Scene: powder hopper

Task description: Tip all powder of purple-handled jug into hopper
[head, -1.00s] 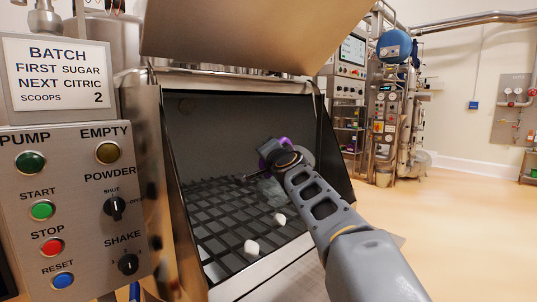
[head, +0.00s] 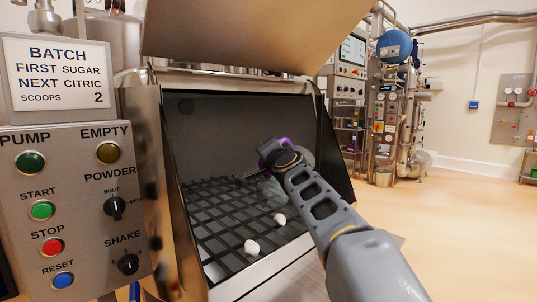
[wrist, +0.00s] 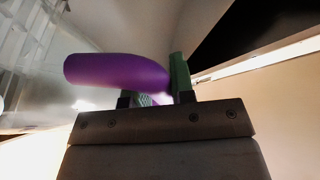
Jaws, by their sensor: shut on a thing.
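My gripper (head: 268,152) reaches into the open hopper (head: 250,125) in the head view. It is shut on the purple handle (wrist: 115,71) of the jug, which fills the middle of the wrist view. In the head view only a bit of the purple handle (head: 284,141) shows behind my gripper. The jug's clear body (head: 271,193) shows faintly beside and below my gripper, above the dark grid (head: 225,215). How far it is tipped, and whether powder is left in it, I cannot tell.
Two white lumps (head: 252,247) lie on the grid near its front edge. A raised lid (head: 240,35) hangs over the opening. A control panel (head: 75,215) with buttons and knobs stands at the left. The floor at the right is clear.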

